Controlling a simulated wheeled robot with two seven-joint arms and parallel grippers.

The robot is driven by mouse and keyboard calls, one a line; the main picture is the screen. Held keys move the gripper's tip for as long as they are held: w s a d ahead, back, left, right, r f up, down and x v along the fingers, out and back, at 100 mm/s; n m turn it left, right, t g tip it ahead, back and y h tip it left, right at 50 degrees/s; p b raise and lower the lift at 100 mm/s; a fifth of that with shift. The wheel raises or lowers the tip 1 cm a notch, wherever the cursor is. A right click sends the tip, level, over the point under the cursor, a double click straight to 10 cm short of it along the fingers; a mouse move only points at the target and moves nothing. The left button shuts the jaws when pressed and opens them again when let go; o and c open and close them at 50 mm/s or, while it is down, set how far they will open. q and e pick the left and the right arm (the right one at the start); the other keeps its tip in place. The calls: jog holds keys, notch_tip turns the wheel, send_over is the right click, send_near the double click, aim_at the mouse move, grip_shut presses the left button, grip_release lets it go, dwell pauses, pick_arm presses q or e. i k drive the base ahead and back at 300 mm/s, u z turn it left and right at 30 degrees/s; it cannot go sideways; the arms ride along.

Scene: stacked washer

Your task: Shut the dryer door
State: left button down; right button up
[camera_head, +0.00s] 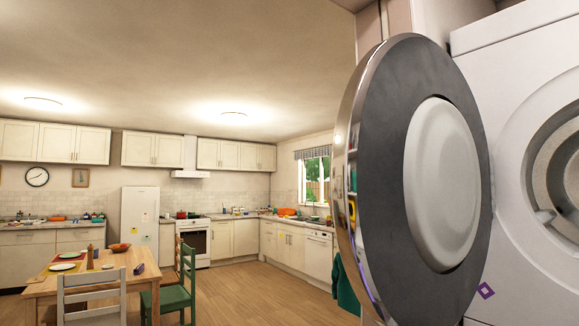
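The dryer door (385,190) stands wide open on the right side of the head view. It is round, with a chrome rim, a dark ring and a pale bulging centre. The white dryer body (515,215) is at the right edge, partly hidden behind the door. Its round opening (560,170) shows a grey drum inside and is cut off by the picture edge. Neither of my grippers shows in the head view.
A wooden table (120,280) with dishes and chairs, one of them green (180,285), stands at lower left. Kitchen cabinets, a white fridge (140,225) and a stove line the far walls. Wooden floor (240,295) is open between the table and the dryer door.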

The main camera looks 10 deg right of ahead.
aim_at(413, 191)
jog(key=k, duration=0.5)
jog(key=z, duration=1.05)
jog(key=i, duration=0.6)
jog(key=u, duration=0.1)
